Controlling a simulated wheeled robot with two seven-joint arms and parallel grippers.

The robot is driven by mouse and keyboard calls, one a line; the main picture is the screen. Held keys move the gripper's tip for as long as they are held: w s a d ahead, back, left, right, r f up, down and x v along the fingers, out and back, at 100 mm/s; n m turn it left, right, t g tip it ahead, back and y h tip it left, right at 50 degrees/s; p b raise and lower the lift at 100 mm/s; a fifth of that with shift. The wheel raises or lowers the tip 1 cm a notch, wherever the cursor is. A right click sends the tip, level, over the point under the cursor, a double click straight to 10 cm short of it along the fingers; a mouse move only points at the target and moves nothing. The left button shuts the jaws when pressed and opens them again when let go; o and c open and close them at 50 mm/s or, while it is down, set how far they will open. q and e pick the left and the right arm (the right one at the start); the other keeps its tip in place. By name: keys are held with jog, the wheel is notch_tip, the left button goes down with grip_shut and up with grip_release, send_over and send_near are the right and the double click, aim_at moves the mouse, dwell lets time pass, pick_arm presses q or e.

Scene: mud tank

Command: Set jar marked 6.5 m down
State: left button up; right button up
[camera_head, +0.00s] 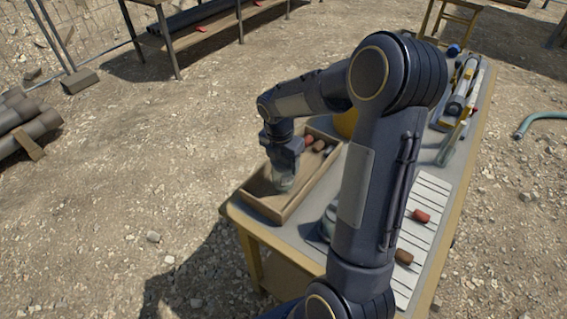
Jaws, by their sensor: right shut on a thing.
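My right gripper (283,165) points down over the near part of a wooden tray (272,217) on the table. It is shut on a clear glass jar (283,183), which is inside the tray's walls. I cannot tell whether the jar touches the tray floor, and its marking is too small to read. Another glass jar (329,222) stands on the table right of the tray, partly hidden behind my right arm. My left gripper is not in view.
Small reddish pieces (308,141) lie at the tray's far end. A yellow object (346,123) stands behind my arm. A white lined sheet (430,200) holds a red piece (421,216) and a brown piece (403,257). Tools (462,95) lie at the table's far end.

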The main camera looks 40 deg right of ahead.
jog(key=shift+f, duration=0.65)
jog(key=shift+f, duration=0.2)
jog(key=o, duration=1.6)
jog(key=shift+c, duration=0.2)
notch_tip(320, 180, up, 12)
jog(key=a, duration=0.1)
jog(key=s+a+m+t+y, duration=0.2)
jog(key=s+a+m, duration=0.5)
jog(key=s+m, duration=0.3)
jog(key=s+a+m+t+y, duration=0.3)
jog(key=s+a+m, duration=0.5)
jog(key=m, duration=0.5)
jog(key=shift+s+r, duration=0.45)
jog(key=shift+s, duration=0.4)
